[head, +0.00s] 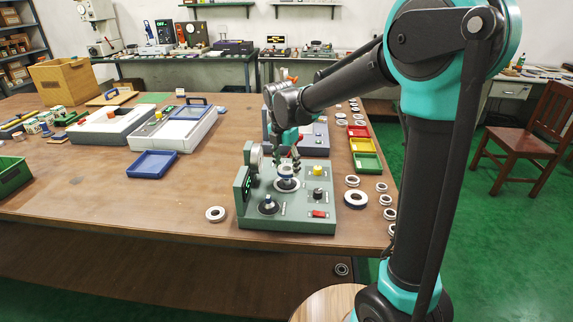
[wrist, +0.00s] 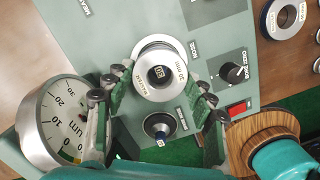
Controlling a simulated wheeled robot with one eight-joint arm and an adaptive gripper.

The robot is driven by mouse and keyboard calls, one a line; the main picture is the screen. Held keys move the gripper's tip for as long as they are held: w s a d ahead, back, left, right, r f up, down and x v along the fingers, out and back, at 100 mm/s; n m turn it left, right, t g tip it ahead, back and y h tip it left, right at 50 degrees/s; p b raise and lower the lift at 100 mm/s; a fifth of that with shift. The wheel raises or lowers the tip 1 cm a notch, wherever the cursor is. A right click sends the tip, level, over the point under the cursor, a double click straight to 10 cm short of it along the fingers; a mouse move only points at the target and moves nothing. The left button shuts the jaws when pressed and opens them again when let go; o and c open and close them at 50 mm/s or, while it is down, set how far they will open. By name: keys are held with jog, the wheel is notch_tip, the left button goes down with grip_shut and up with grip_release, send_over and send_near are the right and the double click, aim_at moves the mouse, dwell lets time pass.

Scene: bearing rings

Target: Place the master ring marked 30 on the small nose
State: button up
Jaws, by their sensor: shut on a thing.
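The master ring (wrist: 160,75) is pale metal with a dark centre; its face reads "master" and what looks like 30 mm. My gripper (head: 287,164) is shut on it, with green fingers on both sides in the wrist view (wrist: 160,88). The ring (head: 286,170) is over a wide pale seat (head: 287,185) on the green-grey gauge bench (head: 318,212); whether it touches is unclear. A smaller nose with a blue-and-pale top and dark base (wrist: 158,127) stands bare beside it. This smaller nose is also at the bench's front left in the head view (head: 268,206).
A dial gauge (wrist: 62,120) stands close to my fingers. A black knob (wrist: 234,72) and red switch (wrist: 238,108) are on the bench's right. Several loose rings (head: 355,199) lie right of it, and one ring (head: 215,214) lies left. A blue tray (head: 153,164) is farther left.

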jog(key=shift+f, duration=1.2)
jog(key=shift+f, duration=0.35)
jog(key=shift+f, duration=0.45)
jog(key=o, duration=1.6)
jog(key=shift+o, duration=0.2)
jog(key=r, duration=0.8)
jog(key=s+r, duration=0.1)
jog(key=r, duration=0.3)
jog(key=shift+s+a, duration=0.1)
jog(key=shift+a, duration=0.3)
